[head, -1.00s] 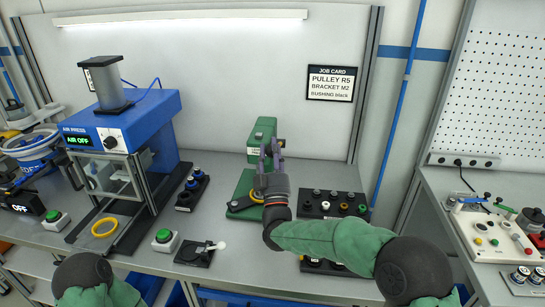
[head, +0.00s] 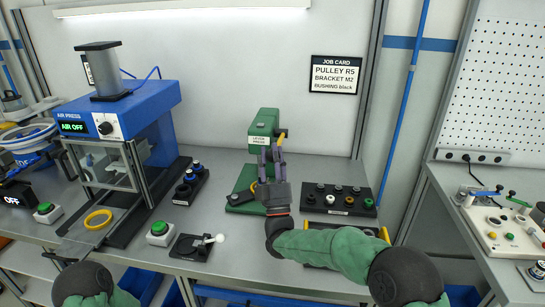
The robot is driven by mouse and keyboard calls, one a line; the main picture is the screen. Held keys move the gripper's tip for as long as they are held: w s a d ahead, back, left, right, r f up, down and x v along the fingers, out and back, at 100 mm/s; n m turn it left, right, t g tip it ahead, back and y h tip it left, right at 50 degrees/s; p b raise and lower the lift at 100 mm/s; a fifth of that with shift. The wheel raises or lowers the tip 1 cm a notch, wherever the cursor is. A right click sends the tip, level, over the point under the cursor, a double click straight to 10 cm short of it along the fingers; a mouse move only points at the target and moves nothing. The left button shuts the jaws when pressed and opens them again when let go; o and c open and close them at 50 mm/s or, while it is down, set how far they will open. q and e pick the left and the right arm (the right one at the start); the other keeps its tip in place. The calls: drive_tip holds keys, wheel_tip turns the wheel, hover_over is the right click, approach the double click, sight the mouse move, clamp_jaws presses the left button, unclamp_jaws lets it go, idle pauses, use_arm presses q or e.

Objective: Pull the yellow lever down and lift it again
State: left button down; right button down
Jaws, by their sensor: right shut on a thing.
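The green lever press (head: 264,122) stands on the bench, a white label on its front. A yellow piece of its lever (head: 283,134) shows at the right of its head. My right gripper (head: 272,150) is in front of the press head, its purple-grey fingers pointing up and away. It is shut on the lever, and the fingers hide most of it. My left gripper is out of view; only part of my left arm shows at the bottom left.
A black rack with several bushings (head: 340,200) stands right of the press. Left are the blue air press (head: 130,110), a green button (head: 160,229) and a black fixture with a white knob (head: 192,247). A job card (head: 335,74) hangs on the wall.

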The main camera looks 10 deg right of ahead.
drive_tip(key=shift+w+f, duration=0.1)
drive_tip(key=shift+f, duration=0.6)
drive_tip(key=c, duration=0.8)
unclamp_jaws()
drive_tip(key=shift+r, duration=0.25)
drive_tip(key=v, duration=1.2)
drive_tip(key=shift+r, duration=0.1)
